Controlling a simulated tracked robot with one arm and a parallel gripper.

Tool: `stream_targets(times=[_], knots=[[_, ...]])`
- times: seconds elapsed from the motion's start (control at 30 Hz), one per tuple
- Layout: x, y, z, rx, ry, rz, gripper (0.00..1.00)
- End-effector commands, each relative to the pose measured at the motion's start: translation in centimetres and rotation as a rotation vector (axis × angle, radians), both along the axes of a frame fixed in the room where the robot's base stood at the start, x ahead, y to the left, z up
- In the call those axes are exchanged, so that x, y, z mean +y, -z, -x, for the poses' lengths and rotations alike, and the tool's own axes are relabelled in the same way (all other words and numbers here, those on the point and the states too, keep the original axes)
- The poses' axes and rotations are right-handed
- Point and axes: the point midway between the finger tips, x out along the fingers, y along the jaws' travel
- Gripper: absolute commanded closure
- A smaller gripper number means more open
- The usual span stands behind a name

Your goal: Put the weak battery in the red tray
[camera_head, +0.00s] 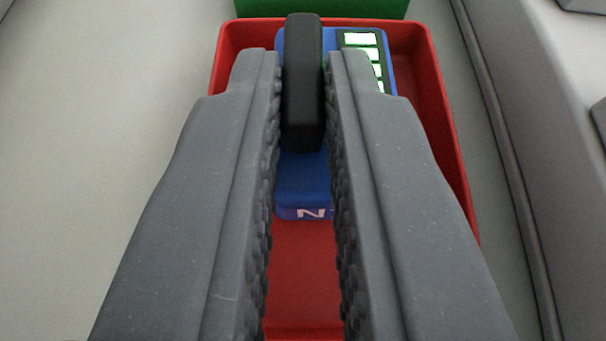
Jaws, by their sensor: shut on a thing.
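My gripper (303,75) is shut on the black handle (303,110) of a blue battery (302,180). The battery is over or inside the red tray (440,105); I cannot tell whether it touches the tray floor. A dark panel with several white, green-edged bars (360,40) shows on the battery's right side, partly covered by my right finger. A white letter marks its near edge. My fingers hide the sides of the battery and much of the tray.
A green object (330,8) stands right behind the red tray, cut by the top edge. Pale grey surface (100,120) lies clear to the left. A grey raised body (545,110) runs along the right.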

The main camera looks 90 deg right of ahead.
Motion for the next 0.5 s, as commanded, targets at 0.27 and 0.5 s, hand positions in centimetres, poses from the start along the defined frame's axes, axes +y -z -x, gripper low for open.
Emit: stream_targets(times=[0.27, 0.5], knots=[[-0.1, 2.2, 0.0, 0.002, 0.001, 0.003, 1.0], [0.0, 2.3, 0.0, 0.001, 0.001, 0.002, 1.0]])
